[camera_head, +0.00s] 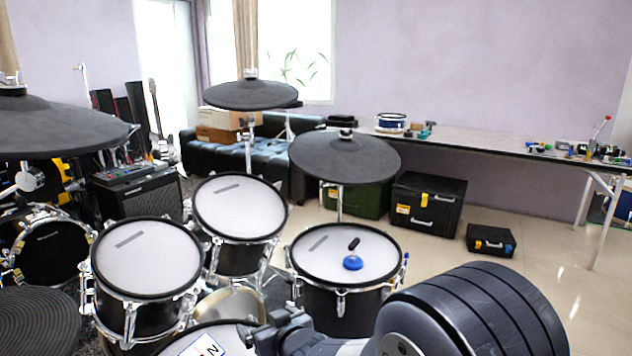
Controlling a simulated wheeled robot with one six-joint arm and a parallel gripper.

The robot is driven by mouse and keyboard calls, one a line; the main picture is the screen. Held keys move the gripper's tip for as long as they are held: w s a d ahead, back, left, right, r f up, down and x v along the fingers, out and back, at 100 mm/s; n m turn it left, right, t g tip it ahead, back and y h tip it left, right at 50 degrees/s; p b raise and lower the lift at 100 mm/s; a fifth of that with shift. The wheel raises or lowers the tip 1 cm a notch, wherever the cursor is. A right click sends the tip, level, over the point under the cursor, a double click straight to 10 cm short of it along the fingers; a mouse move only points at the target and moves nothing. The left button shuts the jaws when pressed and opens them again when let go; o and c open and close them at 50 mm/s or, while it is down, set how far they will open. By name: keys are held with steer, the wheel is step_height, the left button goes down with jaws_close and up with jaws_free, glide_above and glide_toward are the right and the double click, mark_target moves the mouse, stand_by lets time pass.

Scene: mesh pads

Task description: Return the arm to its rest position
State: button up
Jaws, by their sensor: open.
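My arm (470,312) fills the bottom right of the head view as a thick dark ribbed link. It reaches left to my gripper (262,334), a dark shape at the bottom edge, over the near side of the drum set. My gripper is open and holds nothing that I can see; its lower part is cut off by the frame. A blue round thing with a black handle (353,263) rests on the white head of the right drum (322,262), apart from my gripper.
Several drums and dark cymbals (344,158) on stands crowd the left and middle. A white and blue piece (203,347) lies on the nearest drum. Black cases (427,205) stand under a long table (470,143). Floor (560,270) is clear at right.

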steer(key=shift+f+b, duration=0.65)
steer(key=shift+f, duration=1.65)
steer(key=shift+d, duration=0.1)
